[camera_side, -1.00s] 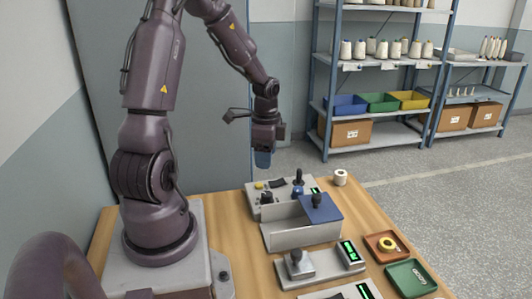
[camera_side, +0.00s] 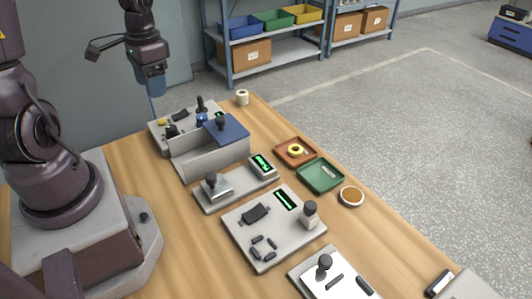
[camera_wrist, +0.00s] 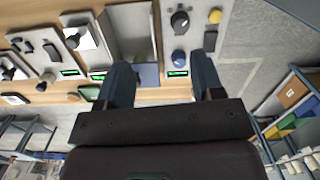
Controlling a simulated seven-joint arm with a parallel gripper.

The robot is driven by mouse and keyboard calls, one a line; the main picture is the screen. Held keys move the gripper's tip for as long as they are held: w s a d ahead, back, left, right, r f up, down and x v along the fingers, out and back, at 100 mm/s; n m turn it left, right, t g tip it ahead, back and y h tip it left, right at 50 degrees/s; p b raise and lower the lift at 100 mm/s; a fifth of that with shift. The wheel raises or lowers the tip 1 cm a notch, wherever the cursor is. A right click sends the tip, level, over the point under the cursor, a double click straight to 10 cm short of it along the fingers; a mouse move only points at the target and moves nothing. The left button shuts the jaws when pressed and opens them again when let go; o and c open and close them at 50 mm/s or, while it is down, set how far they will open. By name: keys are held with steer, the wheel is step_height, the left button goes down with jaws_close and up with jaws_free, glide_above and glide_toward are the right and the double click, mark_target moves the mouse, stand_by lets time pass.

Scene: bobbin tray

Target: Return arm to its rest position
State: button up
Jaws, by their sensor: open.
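My gripper (camera_side: 151,84) hangs at the upper left in the side view, pointing down with blue fingers, above and behind the far end of the wooden table (camera_side: 172,215). In the wrist view my gripper (camera_wrist: 162,82) is open, its two blue fingers wide apart. Nothing is held between them. A grey control box (camera_side: 160,139) with dark knobs and a yellow button stands below it; the box also shows in the wrist view (camera_wrist: 200,25). A yellow ring (camera_side: 292,153) lies in a brown tray (camera_side: 281,156).
A grey bin (camera_side: 215,160) with a blue panel (camera_side: 230,128) stands beside the control box. A green tray (camera_side: 308,183), a round dish (camera_side: 351,196) and several small devices fill the table nearer the camera. A shelf (camera_side: 290,47) stands behind. The air around my gripper looks clear.

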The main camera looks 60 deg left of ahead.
steer(key=s+d+r+m+t, duration=0.1)
steer(key=d+r+t, duration=0.5)
steer(key=d+r, duration=0.9)
steer(key=s+d, duration=0.1)
steer(key=d, duration=0.3)
steer(key=shift+s, duration=0.1)
